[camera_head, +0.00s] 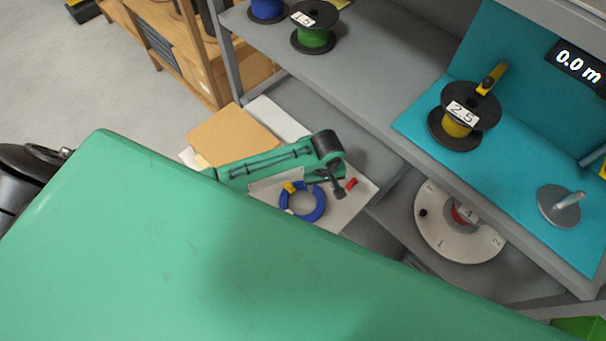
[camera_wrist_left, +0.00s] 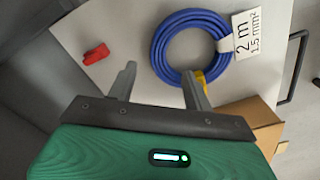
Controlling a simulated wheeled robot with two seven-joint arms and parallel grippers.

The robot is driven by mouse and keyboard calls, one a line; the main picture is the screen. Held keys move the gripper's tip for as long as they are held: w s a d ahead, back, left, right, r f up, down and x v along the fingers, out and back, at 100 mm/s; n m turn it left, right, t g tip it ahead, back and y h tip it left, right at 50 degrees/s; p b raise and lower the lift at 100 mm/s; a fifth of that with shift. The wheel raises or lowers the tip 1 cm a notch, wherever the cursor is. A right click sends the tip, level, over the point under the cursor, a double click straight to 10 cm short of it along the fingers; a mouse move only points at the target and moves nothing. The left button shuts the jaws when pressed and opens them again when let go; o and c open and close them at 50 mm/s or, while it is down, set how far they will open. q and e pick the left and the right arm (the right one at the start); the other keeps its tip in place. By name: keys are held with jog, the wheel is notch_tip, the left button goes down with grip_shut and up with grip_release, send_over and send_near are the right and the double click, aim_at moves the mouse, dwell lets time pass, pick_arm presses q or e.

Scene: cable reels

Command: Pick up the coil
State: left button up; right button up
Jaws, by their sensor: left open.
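The coil (camera_head: 318,212) is a blue ring of cable with a yellow tie, lying on a pale board or tray below the shelf. In the left wrist view the coil (camera_wrist_left: 163,40) has a white tag (camera_wrist_left: 248,35) reading "2 m 1.5 mm²". My left gripper (camera_head: 328,188) is open and empty beside the coil in the head view. In the left wrist view its fingers (camera_wrist_left: 160,80) point toward the coil: the left finger is left of the ring, the right one close to its lower edge by the yellow tie. Contact cannot be told. My right gripper is not in view.
A small red piece (camera_wrist_left: 95,54) lies near the coil. A cardboard box (camera_head: 228,135) stands behind it. A grey shelf (camera_head: 372,75) holds a green reel (camera_head: 313,38); a yellow reel (camera_head: 458,127) stands on a teal station (camera_head: 510,165). A white disc (camera_head: 440,235) sits below.

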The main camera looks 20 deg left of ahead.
aim_at(321, 199)
pick_arm(q)
notch_tip(321, 199, down, 3)
jog(key=shift+d+f, duration=0.1)
jog(key=shift+f, duration=1.3)
notch_tip(321, 199, down, 2)
jog(key=shift+f+p, duration=0.15)
jog(key=shift+p, duration=0.15)
jog(key=shift+f, duration=0.55)
jog(key=shift+s, duration=0.1)
grip_shut()
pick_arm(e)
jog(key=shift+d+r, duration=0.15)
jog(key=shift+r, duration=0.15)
